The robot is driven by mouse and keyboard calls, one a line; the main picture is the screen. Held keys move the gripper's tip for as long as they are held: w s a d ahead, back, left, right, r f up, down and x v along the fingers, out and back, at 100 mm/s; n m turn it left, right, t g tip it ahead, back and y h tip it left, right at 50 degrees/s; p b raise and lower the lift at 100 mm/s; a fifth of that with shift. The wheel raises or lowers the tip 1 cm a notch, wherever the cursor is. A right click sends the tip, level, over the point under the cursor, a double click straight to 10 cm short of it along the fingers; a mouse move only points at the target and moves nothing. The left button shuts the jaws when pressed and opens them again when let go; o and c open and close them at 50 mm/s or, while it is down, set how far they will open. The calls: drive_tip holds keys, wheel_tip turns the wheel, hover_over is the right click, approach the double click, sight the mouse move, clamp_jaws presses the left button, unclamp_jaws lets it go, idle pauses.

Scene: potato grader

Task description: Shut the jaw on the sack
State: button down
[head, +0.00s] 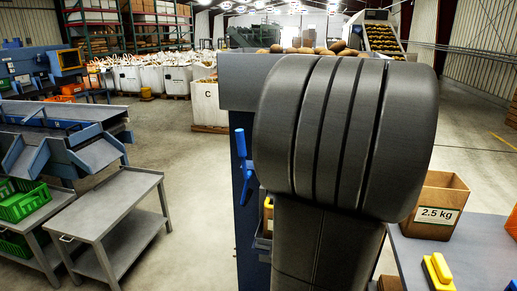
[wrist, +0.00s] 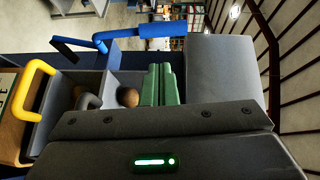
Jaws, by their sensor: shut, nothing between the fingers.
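A blue lever handle (head: 241,143) stands on the side of a dark panel (head: 245,215), just left of my arm in the head view. In the wrist view a blue handle (wrist: 162,30) on a bent blue rod lies beyond my fingers, apart from them. My gripper (wrist: 158,68) shows as two green ribbed fingers side by side, shut with nothing between them. My arm hides the gripper in the head view. I cannot make out a sack or its jaw near the handle.
A grey tray (wrist: 92,82) holds potatoes (wrist: 128,97) beside my fingers. A yellow handle (wrist: 38,75) is at the left. A grey cart (head: 110,205) is left; the floor between is clear.

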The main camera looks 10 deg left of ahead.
sight(241, 140)
drive_tip(key=r+p+x, duration=0.1)
drive_tip(key=p+x, duration=0.1)
drive_tip(key=x, duration=0.8)
drive_tip(key=shift+f+p, duration=0.3)
drive_tip(key=a+h+p, duration=0.1)
drive_tip(key=a+n+p, duration=0.1)
drive_tip(key=a, duration=0.1)
drive_tip(key=a+r+g+h+p, duration=0.1)
drive_tip(key=shift+a+n+h, duration=0.2)
drive_tip(key=shift+n+h, duration=0.1)
drive_tip(key=shift+w+a+f+n+g+h+p, duration=0.15)
drive_tip(key=shift+a+f+h+p, duration=0.15)
drive_tip(key=shift+a, duration=0.35)
drive_tip(key=shift+s+a+f+n+g+h+p, duration=0.15)
drive_tip(key=shift+a+f+h, duration=0.2)
drive_tip(key=shift+a, duration=0.3)
drive_tip(key=shift+a, duration=0.1)
drive_tip(key=shift+r, duration=0.1)
